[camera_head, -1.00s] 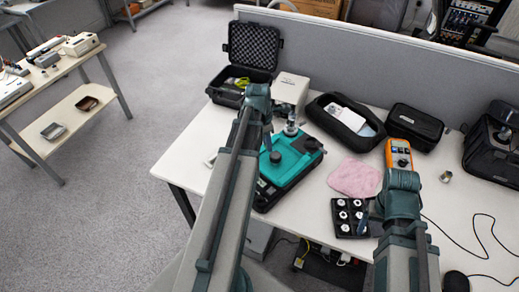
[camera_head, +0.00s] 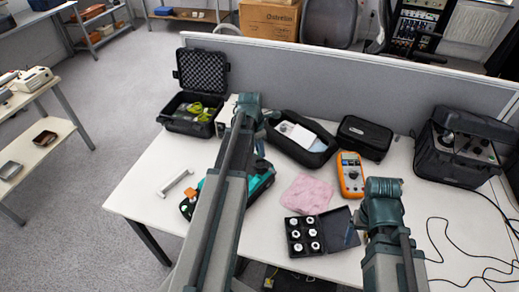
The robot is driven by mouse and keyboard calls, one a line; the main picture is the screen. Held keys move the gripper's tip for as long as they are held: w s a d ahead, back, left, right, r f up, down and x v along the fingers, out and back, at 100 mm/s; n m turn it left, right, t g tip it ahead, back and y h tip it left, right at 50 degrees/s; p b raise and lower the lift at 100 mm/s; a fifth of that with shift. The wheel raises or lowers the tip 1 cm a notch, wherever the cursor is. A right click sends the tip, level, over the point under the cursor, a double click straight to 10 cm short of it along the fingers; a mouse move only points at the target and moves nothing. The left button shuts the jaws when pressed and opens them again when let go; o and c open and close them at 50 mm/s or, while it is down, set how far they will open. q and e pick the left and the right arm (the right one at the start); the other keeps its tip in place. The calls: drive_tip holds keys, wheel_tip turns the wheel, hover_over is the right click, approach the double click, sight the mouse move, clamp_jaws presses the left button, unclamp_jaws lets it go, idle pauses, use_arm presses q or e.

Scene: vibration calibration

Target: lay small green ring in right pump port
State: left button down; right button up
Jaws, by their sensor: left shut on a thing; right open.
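The teal device (camera_head: 262,181), which looks like the pump, is mostly hidden behind my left arm; its ports do not show. I cannot make out the small green ring. My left gripper (camera_head: 267,119) is high in the picture, in front of the white box and the open pouch. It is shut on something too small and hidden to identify. My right gripper (camera_head: 354,227) is open, by the lid of the black tray (camera_head: 290,238). The tray holds several pale round pieces.
A pink cloth (camera_head: 307,194) and an orange multimeter (camera_head: 351,176) lie mid-table. Behind are an open black case (camera_head: 190,120), an open pouch (camera_head: 297,150) and a closed black case (camera_head: 364,138). A pale bar (camera_head: 175,183) lies on clear table at left. Cables run at right.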

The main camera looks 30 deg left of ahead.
use_arm(q)
drive_tip(key=shift+f+b, duration=2.3)
drive_tip(key=shift+f, duration=0.1)
drive_tip(key=c, duration=0.5)
unclamp_jaws()
drive_tip(key=shift+c, duration=0.2)
drive_tip(key=shift+r, duration=0.1)
wheel_tip(320, 180, up, 13)
drive_tip(key=s+a+p, duration=0.1)
drive_tip(key=p, duration=1.2)
drive_tip(key=shift+s+r+p, duration=0.2)
drive_tip(key=shift+s+p, duration=0.1)
drive_tip(key=shift+s, duration=0.1)
